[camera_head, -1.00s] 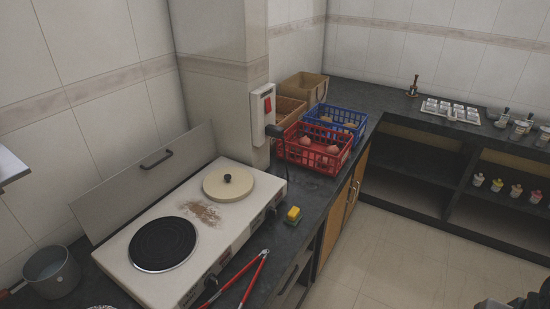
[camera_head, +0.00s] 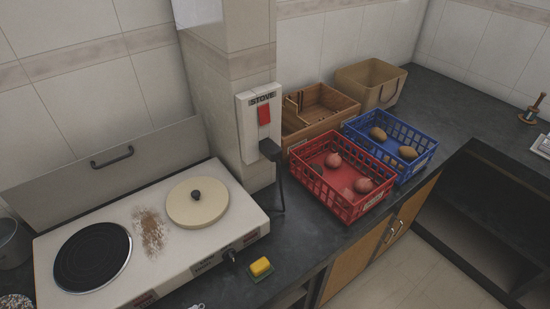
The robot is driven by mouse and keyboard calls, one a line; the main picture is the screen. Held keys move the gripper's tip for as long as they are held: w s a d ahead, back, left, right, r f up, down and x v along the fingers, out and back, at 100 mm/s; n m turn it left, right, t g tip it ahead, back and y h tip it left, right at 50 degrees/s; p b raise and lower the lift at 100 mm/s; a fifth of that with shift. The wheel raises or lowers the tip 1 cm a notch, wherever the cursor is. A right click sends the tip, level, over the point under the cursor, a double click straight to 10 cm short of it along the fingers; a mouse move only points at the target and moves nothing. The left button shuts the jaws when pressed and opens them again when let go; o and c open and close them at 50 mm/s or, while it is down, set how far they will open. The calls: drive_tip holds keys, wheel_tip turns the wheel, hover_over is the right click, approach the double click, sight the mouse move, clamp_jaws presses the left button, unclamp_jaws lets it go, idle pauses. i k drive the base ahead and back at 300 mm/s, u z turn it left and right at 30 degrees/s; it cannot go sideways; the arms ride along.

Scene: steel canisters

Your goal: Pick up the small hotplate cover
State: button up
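The small hotplate cover (camera_head: 197,204) is a round cream lid with a dark knob in its middle. It lies flat over the right burner of the white two-burner hotplate (camera_head: 140,272). The left burner (camera_head: 92,257) is bare and black. A brown stain (camera_head: 150,231) marks the white top between the burners. My gripper is not in the head camera view.
A red crate (camera_head: 318,190) with onions and a blue crate (camera_head: 420,150) with potatoes stand right of the hotplate. A wooden box (camera_head: 330,104) and tan bin (camera_head: 370,82) stand behind. A yellow sponge (camera_head: 260,267) lies in front. A red-switched stove box (camera_head: 262,114) hangs on the pillar.

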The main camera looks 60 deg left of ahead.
sight(197, 203)
drive_tip(key=i, duration=0.65)
drive_tip(key=u, duration=3.1)
drive_tip(key=i, duration=0.5)
drive_tip(key=z, duration=0.05)
